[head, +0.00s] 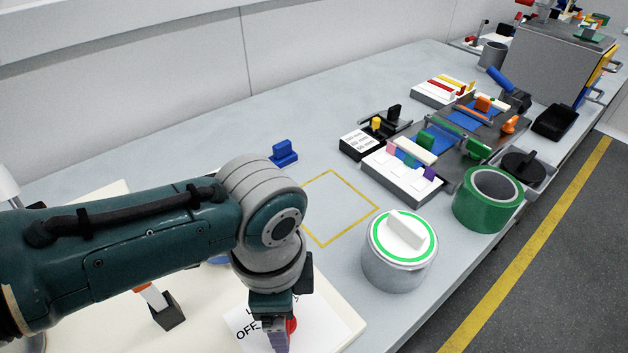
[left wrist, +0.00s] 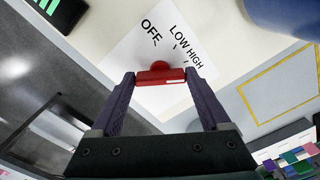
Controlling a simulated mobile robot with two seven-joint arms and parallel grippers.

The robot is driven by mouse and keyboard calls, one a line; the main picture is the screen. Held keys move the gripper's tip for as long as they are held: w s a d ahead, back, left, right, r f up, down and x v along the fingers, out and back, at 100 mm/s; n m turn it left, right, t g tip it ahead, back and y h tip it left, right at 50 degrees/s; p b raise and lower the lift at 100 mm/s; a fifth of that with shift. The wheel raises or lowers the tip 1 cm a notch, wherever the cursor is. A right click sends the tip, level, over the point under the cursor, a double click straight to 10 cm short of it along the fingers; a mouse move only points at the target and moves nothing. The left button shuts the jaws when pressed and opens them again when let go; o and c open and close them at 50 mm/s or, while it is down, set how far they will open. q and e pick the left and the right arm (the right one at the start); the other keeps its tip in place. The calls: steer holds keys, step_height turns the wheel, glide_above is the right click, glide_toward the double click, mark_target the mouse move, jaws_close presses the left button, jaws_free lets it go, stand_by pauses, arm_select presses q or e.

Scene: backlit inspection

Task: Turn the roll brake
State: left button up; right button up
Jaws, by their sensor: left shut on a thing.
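The roll brake is a red knob (left wrist: 160,75) on a white label card (left wrist: 141,50) printed OFF, LOW and HIGH, each with a short tick. The knob's bar lies crosswise between the two purple fingers of my left gripper (left wrist: 159,80), which is shut on it. Which tick the knob points at I cannot tell. In the head view, the gripper (head: 279,334) reaches down at the bottom edge, and only a bit of the red knob (head: 292,325) shows beside it. The card (head: 251,318) is partly covered by my wrist. My right gripper is not in view.
The card lies on a cream board (head: 340,318). A dark block with a white and orange lever (head: 165,308) stands left of my gripper. A grey can with a white knob (head: 403,237) and a green roll (head: 488,199) stand right. A yellow-outlined square (head: 335,205) is empty.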

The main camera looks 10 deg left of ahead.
arm_select(q)
steer(key=m, duration=0.4)
steer(key=shift+m, duration=0.4)
steer(key=shift+w, duration=0.1)
stand_by(0.3)
steer(key=o, duration=1.2)
step_height(320, 180, up, 10)
steer(key=p, duration=0.3)
